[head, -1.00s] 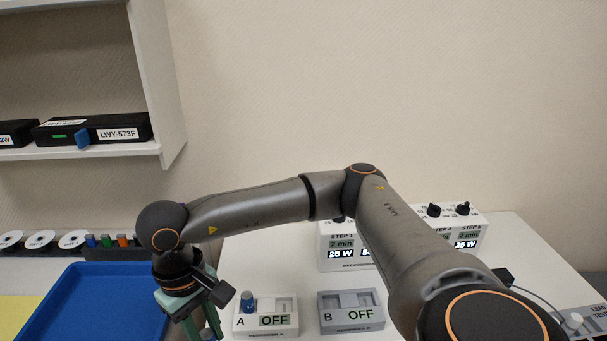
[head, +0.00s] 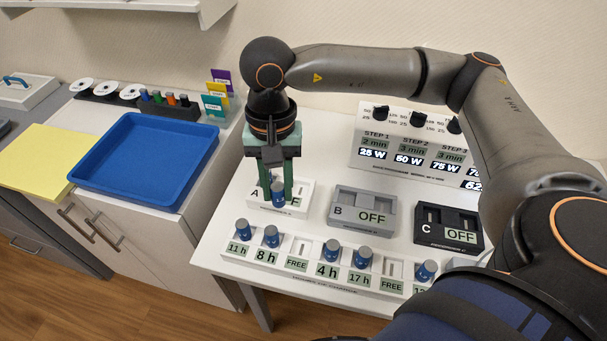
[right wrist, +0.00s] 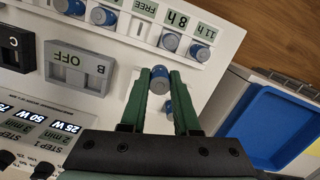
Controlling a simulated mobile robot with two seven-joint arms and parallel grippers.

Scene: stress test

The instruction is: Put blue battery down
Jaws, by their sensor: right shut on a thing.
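In the right wrist view this battery (right wrist: 159,82) sits between the green fingertips (right wrist: 159,90). The charger rack (head: 310,282) in front holds several blue batteries; two slots read FREE. I cannot tell whether the held battery touches anything below. My left gripper is not in view.
Recorder B (head: 341,218), reading OFF, and black recorder C (head: 427,238) stand right of A. The stepped power box (head: 405,150) is behind them. An empty blue tray (head: 140,165) and a yellow sheet (head: 45,158) lie on the left counter.

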